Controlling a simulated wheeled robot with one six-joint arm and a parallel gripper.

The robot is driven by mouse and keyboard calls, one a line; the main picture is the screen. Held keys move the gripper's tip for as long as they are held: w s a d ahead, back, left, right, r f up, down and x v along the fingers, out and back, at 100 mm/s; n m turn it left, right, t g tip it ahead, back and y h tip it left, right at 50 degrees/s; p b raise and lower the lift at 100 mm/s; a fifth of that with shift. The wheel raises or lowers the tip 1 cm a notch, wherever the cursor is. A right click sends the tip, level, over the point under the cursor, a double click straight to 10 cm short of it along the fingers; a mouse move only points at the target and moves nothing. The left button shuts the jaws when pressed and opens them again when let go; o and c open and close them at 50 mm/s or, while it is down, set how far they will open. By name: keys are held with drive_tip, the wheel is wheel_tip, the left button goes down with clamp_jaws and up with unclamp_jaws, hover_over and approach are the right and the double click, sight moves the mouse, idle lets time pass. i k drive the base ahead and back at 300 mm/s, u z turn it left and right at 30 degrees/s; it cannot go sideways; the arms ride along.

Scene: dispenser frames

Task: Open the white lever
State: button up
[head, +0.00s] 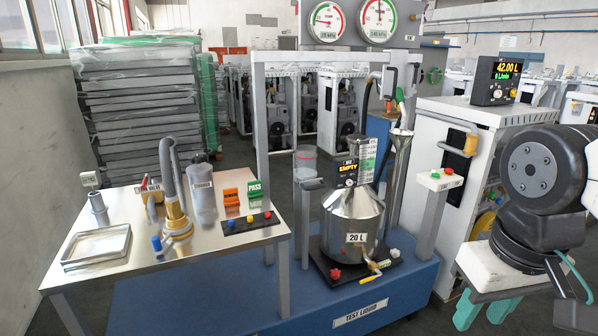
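I cannot pick out a white lever for certain in the head view. A steel 20 L vessel (352,218) stands on a black base at the front middle, with a small yellow-handled valve (371,267) low at its front right. A pale funnel-topped stand (400,150) rises behind it, with a green-handled piece above. My gripper (484,315) is at the lower right, pointing down. Its two teal fingers are apart, with nothing seen between them. It is well to the right of the vessel, in front of the white cabinet (440,118).
A steel table (110,283) at left carries a tray (97,247), a hose fitting (177,222), a grey bottle (203,200) and orange and green signs. A blue plinth (400,290) holds the vessel. A white button post (434,210) stands between the vessel and my arm.

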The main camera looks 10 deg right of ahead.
sight(422, 27)
drive_tip(key=i, duration=0.7)
drive_tip(key=z, duration=1.65)
drive_tip(key=i, duration=1.95)
drive_tip(key=u, duration=1.7)
